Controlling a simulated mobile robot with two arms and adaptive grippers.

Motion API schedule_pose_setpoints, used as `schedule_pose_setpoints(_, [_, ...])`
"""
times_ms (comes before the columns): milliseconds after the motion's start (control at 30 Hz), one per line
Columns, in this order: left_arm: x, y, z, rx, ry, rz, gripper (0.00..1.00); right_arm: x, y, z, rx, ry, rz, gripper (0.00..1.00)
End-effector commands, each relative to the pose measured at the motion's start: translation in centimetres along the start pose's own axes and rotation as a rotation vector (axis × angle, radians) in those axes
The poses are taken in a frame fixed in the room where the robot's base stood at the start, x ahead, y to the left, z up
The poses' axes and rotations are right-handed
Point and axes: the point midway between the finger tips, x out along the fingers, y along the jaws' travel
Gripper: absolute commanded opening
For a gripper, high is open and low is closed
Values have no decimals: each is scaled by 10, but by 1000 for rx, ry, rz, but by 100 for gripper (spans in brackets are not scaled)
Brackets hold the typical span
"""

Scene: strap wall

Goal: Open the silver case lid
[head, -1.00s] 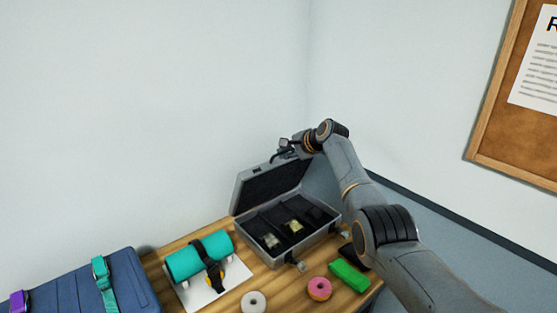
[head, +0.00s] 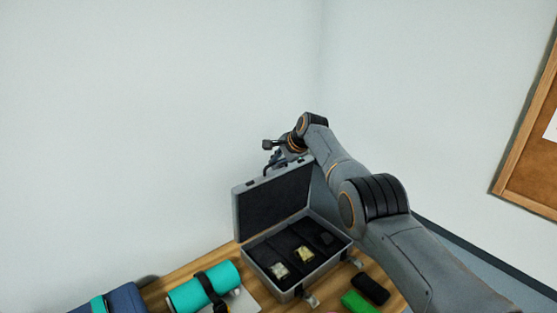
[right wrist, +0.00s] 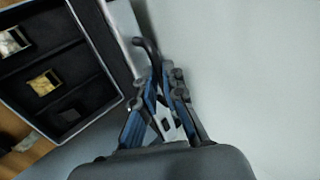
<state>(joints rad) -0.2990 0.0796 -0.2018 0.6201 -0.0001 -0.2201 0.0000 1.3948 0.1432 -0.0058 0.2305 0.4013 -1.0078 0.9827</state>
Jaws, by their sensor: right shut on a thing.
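The silver case (head: 284,292) stands on the wooden table with its lid (head: 272,203) raised steeply and its dark lining facing me. Inside the dark compartments lie a silvery piece (head: 279,271), a gold piece (head: 304,254) and a dark piece (head: 326,239). My left gripper is not in view.
A teal roll (head: 203,285) with a black strap lies left of the case. A green block (head: 359,302) and a black block (head: 371,289) lie to its right. A blue strapped item (head: 125,298) is at the lower left. Bare walls stand close behind the case.

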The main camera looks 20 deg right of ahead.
Motion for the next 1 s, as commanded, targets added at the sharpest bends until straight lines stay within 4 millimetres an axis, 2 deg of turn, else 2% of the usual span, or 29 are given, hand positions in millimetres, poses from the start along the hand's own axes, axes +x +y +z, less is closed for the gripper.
schedule_pose_setpoints(367, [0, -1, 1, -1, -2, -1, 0, 0, 0, 0, -4, 2, 3, 0])
schedule_pose_setpoints(400, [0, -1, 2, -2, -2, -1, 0, 0, 0, 0, -4, 2, 3, 13])
schedule_pose_setpoints(500, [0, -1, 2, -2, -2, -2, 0, 0, 0, 0, -3, 2, 3, 32])
schedule_pose_setpoints(1000, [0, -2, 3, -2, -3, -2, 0, -4, -1, -1, -2, 1, 0, 32])
